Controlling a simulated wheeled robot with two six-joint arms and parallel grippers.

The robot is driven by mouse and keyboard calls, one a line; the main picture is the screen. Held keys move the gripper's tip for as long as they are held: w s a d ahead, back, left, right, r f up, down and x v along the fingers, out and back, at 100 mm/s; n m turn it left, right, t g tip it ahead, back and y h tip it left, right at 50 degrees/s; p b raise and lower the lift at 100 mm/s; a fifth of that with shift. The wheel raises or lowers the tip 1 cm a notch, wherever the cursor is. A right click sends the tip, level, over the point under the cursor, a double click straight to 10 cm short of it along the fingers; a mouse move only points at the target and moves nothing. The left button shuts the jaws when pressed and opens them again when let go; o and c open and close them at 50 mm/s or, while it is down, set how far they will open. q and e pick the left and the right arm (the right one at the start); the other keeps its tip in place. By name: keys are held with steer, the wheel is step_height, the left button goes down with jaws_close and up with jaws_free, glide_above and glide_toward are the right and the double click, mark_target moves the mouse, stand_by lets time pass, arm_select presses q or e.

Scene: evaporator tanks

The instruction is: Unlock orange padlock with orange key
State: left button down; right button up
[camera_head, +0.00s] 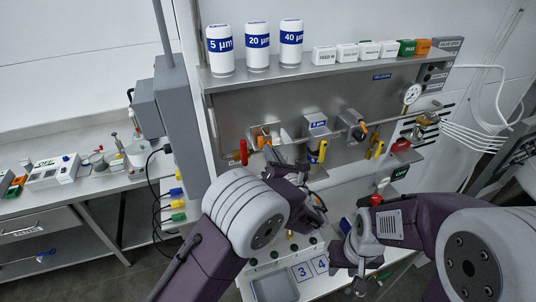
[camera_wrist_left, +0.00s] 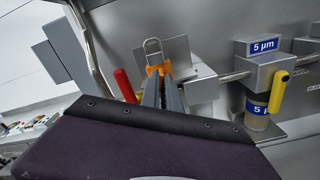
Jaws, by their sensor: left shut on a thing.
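The orange padlock (camera_head: 265,139) is at the left end of the valve panel. In the left wrist view, the orange padlock (camera_wrist_left: 152,70) has its silver shackle upright above the body, in front of a grey plate. My left gripper (camera_head: 270,147) is at the padlock, and its fingers (camera_wrist_left: 163,88) cover the middle of the body. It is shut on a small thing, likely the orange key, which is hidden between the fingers. I cannot tell how deep the key sits. My right gripper (camera_head: 358,284) is low over the bench, its fingers unclear.
A red handle (camera_head: 244,152) is close to the left of the padlock. Yellow handles (camera_head: 322,151) and a 5 µm filter (camera_head: 317,123) are to the right on the pipe. White canisters (camera_head: 258,47) stand on the shelf above. A grey tray (camera_head: 275,288) lies on the bench below.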

arm_select(q)
steer(key=shift+n+b, duration=0.6)
steer(key=shift+n, duration=0.3)
arm_select(e)
step_height(320, 180, down, 2)
steer(key=shift+f, duration=0.1)
arm_select(q)
steer(key=c, duration=1.5)
jaws_free()
steer(key=shift+v, duration=3.05)
